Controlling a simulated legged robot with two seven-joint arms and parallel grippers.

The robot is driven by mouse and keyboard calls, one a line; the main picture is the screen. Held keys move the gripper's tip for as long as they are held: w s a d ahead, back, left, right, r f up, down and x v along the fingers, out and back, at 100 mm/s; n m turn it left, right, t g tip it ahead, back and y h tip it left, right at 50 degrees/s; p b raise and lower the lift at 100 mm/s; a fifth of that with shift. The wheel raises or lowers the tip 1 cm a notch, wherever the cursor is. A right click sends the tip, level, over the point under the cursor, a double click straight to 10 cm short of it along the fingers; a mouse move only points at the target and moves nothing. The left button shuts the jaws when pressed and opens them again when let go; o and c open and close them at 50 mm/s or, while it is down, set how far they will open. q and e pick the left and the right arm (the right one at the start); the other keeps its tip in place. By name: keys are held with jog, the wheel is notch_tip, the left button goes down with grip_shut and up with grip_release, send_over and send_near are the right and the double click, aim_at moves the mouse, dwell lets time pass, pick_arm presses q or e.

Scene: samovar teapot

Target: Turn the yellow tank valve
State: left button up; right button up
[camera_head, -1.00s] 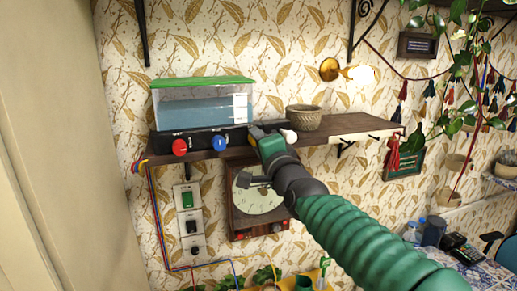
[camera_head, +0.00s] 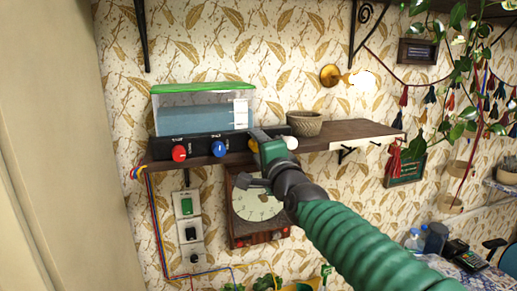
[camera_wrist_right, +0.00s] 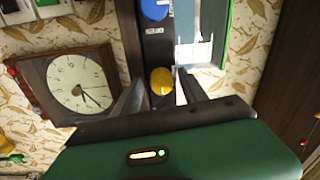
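The yellow valve (camera_head: 253,146) is a round knob on the front of the black strip under the water tank (camera_head: 203,118). In the head view it shows just left of my right gripper (camera_head: 266,146), which partly hides it. In the right wrist view the yellow valve (camera_wrist_right: 162,80) lies between the two spread fingers of my right gripper (camera_wrist_right: 161,78). The gripper is open, with visible gaps to the knob; I cannot tell how far the fingertips reach along its depth. My left gripper is not in view.
A red knob (camera_head: 179,152) and a blue knob (camera_head: 219,148) sit left of the yellow valve, a white one (camera_head: 291,142) right of it. A woven basket (camera_head: 305,123) stands on the wooden shelf (camera_head: 355,131). A dial clock (camera_head: 258,205) hangs below.

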jog(key=b+v, duration=1.5)
jog(key=v, duration=0.2)
jog(key=w+d+f+n+g+h, duration=0.1)
jog(key=d+f+n+g+h, duration=0.2)
jog(key=f, duration=1.6)
jog(key=w+d+f+n+g+h, duration=0.1)
jog(key=d+f+n+g, duration=0.3)
jog(key=f, duration=1.5)
jog(key=s+d+f+n+g+h, duration=0.1)
jog(key=s+d+f+n+g, duration=0.2)
jog(key=s+f, duration=0.7)
jog(key=s+d+f+n+g, duration=0.2)
jog(key=s+d+f+g, duration=0.2)
jog(key=s+f, duration=0.6)
notch_tip(320, 180, down, 5)
jog(key=shift+s+r+n+g+h, duration=0.1)
jog(key=shift+s+n+g+h, duration=0.15)
jog(key=shift+n+g+h, duration=0.2)
